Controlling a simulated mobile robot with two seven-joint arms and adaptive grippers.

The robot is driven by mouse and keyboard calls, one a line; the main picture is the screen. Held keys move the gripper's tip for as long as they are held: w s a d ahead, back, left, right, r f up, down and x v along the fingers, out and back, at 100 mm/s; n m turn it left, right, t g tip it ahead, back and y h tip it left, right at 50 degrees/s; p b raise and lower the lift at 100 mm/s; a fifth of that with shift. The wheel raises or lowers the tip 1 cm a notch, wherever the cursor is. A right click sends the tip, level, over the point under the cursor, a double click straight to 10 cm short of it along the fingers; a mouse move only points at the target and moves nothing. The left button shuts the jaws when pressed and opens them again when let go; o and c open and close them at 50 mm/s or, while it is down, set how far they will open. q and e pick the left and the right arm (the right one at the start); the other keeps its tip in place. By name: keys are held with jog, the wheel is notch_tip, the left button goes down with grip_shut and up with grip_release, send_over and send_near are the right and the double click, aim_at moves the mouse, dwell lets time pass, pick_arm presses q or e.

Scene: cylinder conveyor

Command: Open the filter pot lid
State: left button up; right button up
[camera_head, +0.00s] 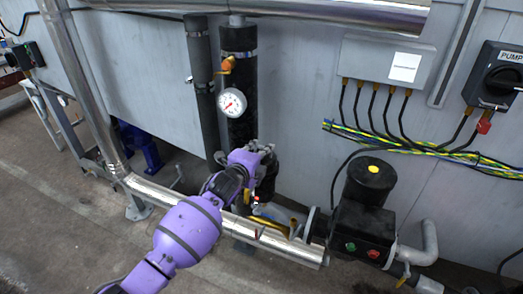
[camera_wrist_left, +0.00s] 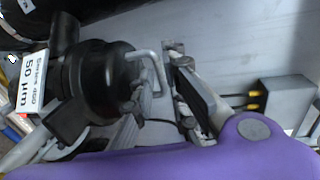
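My right gripper is not in view.
A pressure gauge (camera_head: 232,102) on a dark vertical pipe stands just above the pot. A shiny horizontal pipe (camera_head: 285,245) runs below it. A black pump (camera_head: 366,210) stands to the right. A grey junction box (camera_head: 385,65) with cables hangs on the wall.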

pick_arm(q)
jog(key=shift+w+d, duration=0.1)
jog(key=shift+w, duration=0.2)
grip_shut()
